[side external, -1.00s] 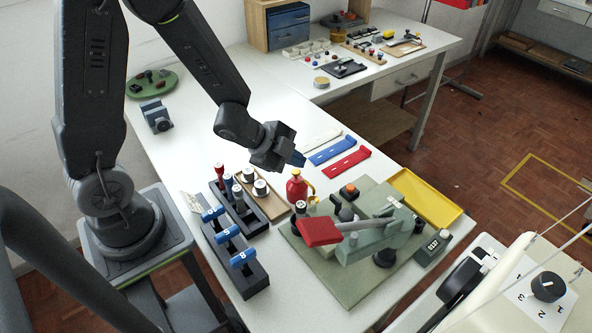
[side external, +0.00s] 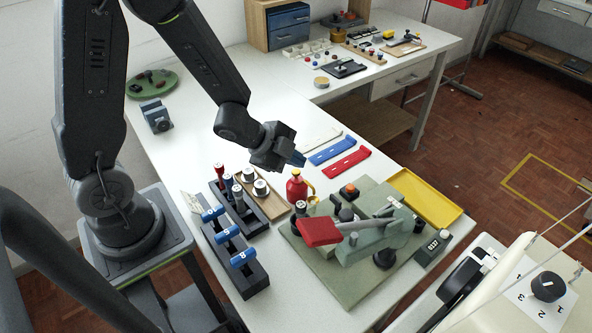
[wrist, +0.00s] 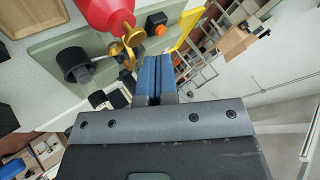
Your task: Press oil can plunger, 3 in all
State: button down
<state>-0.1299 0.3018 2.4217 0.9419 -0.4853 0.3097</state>
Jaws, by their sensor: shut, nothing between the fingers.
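The oil can (side external: 296,189) is red and stands upright on the white table, beside the left rear corner of the green base plate. In the wrist view the red can (wrist: 100,12) is cut off by the top edge, with brass-coloured parts (wrist: 131,40) showing beside it. My gripper (side external: 298,159) is above the can in the side view, apart from it. Its blue fingers (wrist: 154,76) are shut together with nothing between them. The plunger is too small to tell apart in the side view.
The green base plate (side external: 345,290) carries a press with a red-ended lever (side external: 320,231) and an orange button (side external: 349,188). A yellow tray (side external: 428,194) lies to the right. Blue-handled tools (side external: 228,233) stand in a rack at left. Blue and red strips (side external: 350,160) lie behind.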

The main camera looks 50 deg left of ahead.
aim_at(296, 173)
jog(key=shift+f, duration=0.4)
jog(key=shift+f, duration=0.7)
dwell(0.9)
jog(key=shift+r, duration=1.15)
jog(key=shift+r, duration=0.1)
jog(key=shift+r, duration=2.4)
dwell(0.6)
